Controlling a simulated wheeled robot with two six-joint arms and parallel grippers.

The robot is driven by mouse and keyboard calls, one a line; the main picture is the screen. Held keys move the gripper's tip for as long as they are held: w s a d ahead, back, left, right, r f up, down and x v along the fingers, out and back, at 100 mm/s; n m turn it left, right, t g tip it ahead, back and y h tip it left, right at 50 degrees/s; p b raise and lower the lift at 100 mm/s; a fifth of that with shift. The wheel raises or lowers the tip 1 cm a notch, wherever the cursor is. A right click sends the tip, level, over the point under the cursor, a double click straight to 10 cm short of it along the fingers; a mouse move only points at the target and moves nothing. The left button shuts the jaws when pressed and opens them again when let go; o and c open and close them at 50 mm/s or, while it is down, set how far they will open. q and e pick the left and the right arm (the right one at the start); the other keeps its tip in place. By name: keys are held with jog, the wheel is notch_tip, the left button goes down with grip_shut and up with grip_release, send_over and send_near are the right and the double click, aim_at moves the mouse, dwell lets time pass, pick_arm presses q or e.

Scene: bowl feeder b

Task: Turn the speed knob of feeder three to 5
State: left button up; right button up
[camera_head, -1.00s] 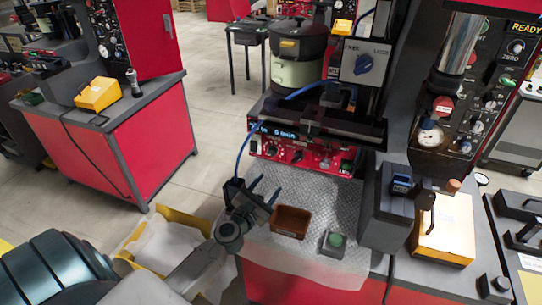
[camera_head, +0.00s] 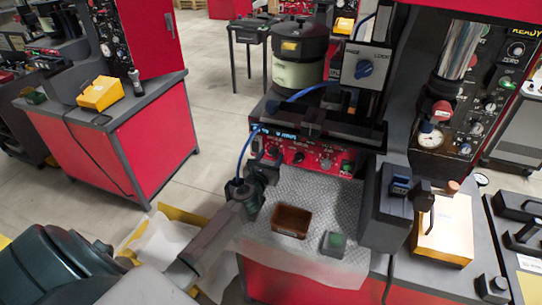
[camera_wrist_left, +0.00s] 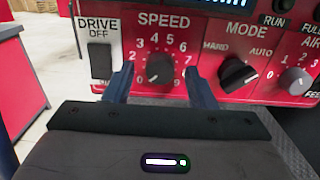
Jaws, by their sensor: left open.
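The speed knob (camera_wrist_left: 159,68) is a small dark round knob on the red panel (camera_wrist_left: 203,40), under the word SPEED and ringed by white numbers. I cannot tell clearly which number it points to. My left gripper (camera_wrist_left: 160,82) is open, with one finger to each side of the knob in the left wrist view. I cannot tell whether the fingers touch it. In the head view my left gripper (camera_head: 268,168) is at the left part of the red panel (camera_head: 318,158) and hides some of it.
The DRIVE switch (camera_wrist_left: 101,60) is left of the speed knob, and the MODE knob (camera_wrist_left: 237,72) and AIR knob (camera_wrist_left: 296,81) are to the right. A blue cable (camera_head: 245,147) hangs beside the panel.

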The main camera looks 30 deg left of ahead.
pick_arm(q)
jog(key=shift+w+a, duration=0.1)
jog(key=shift+w, duration=0.3)
jog(key=shift+c, duration=0.2)
jog(key=c, duration=0.9)
jog(key=shift+c, duration=0.2)
